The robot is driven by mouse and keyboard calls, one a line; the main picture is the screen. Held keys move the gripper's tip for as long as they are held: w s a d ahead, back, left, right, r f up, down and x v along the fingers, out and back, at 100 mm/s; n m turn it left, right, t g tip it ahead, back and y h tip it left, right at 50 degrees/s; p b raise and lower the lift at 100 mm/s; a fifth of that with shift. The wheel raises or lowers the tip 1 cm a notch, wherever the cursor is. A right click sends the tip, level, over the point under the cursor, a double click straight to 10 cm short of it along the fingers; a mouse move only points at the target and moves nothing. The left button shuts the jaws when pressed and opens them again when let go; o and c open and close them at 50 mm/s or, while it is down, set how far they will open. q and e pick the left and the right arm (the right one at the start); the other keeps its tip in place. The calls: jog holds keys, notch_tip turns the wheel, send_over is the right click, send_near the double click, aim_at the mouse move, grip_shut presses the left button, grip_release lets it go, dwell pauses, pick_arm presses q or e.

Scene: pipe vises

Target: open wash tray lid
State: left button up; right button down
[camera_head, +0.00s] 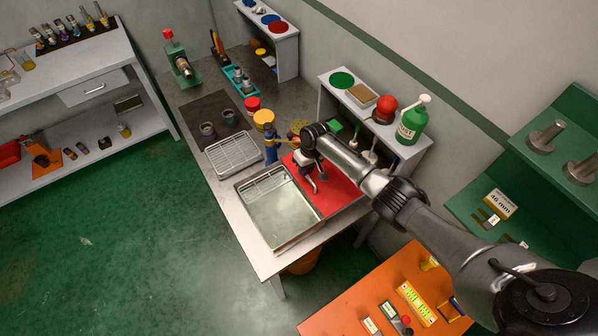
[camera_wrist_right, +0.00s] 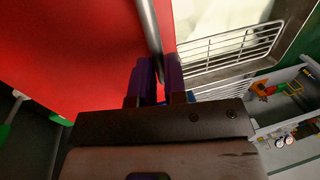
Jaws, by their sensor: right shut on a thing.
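The wash tray (camera_head: 281,212) is a shallow metal basin at the near end of the grey bench, with pale liquid and a wire rack inside. Its top is uncovered. The red lid panel (camera_head: 337,190) lies along the tray's right side; its exact tilt is hard to judge. It fills the left of the right wrist view (camera_wrist_right: 75,60), with a metal bar (camera_wrist_right: 150,35) along its edge. My right gripper (camera_head: 305,166) is at the lid, its purple fingers shut on what looks like that bar; the contact is partly hidden. My left gripper is not in view.
A wire drying rack (camera_head: 233,153) and yellow (camera_head: 264,118) and red (camera_head: 252,104) containers stand behind the tray. A shelf with a green bottle (camera_head: 411,122) stands to the right. An orange table (camera_head: 350,315) is in front. The green floor at left is clear.

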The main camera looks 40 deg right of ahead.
jog(key=c, duration=1.2)
grip_release()
jog(key=shift+o, duration=0.2)
notch_tip(320, 180, up, 14)
jog(key=d, duration=0.2)
jog(key=shift+s+d+f, duration=0.15)
jog(key=shift+d+f, duration=0.05)
jog(key=shift+d, duration=0.15)
